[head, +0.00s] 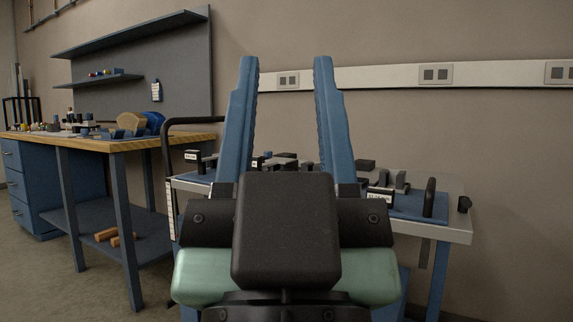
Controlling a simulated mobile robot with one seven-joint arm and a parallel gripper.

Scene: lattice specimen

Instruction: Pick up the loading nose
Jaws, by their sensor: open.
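My gripper (286,64) is large in the middle of the head view, with its two long blue fingers pointing up and spread apart. It is open, and nothing shows between the fingertips but the wall. Behind it stands a small table with a blue mat (408,207) and several dark parts. Dark blocks (287,162) show between the fingers, farther back. I cannot tell which part is the loading nose; my gripper hides much of the tabletop.
A wooden-topped workbench (95,145) with blue drawers stands at the left, with small items on it. A black curved handle (198,121) rises at the table's left. Another black handle (429,198) stands at its right. Wooden pieces (108,234) lie on the bench's lower shelf.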

